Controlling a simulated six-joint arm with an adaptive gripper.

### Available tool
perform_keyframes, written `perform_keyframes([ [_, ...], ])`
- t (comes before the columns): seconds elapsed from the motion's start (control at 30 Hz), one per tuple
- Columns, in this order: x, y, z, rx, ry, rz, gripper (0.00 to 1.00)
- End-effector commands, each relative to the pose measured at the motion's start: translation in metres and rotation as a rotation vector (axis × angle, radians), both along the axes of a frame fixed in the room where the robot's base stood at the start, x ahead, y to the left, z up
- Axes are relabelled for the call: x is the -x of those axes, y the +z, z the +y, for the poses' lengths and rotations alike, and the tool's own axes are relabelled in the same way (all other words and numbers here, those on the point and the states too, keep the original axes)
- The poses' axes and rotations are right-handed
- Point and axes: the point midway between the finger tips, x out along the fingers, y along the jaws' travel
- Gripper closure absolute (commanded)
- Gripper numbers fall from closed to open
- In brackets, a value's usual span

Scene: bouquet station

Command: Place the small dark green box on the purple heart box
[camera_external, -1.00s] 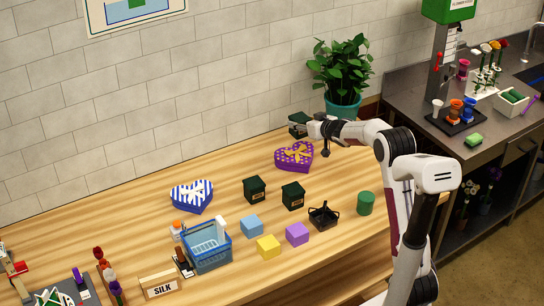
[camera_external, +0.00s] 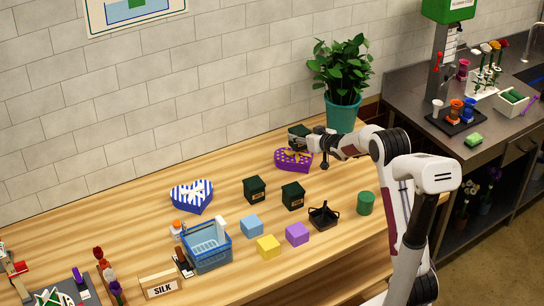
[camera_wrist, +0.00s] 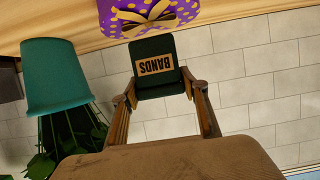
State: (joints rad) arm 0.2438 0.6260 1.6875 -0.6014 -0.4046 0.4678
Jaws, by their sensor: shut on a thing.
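A small dark green box (camera_external: 297,130) with a tan "BANDS" label is between the fingers of my gripper (camera_external: 304,143). In the wrist view the box (camera_wrist: 155,48) appears upside down, with my gripper (camera_wrist: 162,88) shut on its sides. In the wrist view the heart box (camera_wrist: 190,12) shows at the top edge, beside the green box.
Two similar dark green boxes (camera_external: 254,189) (camera_external: 293,196) stand nearer the table's middle. A blue-striped heart box (camera_external: 191,197) is to the left. A potted plant (camera_external: 342,112) stands close behind my gripper. A black basket (camera_external: 323,215) and green cylinder (camera_external: 365,203) are in front.

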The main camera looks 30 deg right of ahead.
Motion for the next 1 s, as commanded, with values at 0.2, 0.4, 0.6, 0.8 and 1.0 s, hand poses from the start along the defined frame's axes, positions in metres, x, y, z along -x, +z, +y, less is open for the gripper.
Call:
perform_keyframes([
  [0.2,0.000,-0.023,0.000,-0.002,-0.001,0.002,0.80],
  [0.4,0.000,-0.033,0.000,-0.001,-0.001,0.000,0.80],
  [0.6,0.000,-0.033,0.000,0.000,-0.001,-0.001,0.80],
  [0.8,0.000,-0.036,0.000,0.000,-0.001,0.000,0.80],
  [1.0,0.000,-0.037,0.000,0.000,-0.001,0.001,0.39],
])
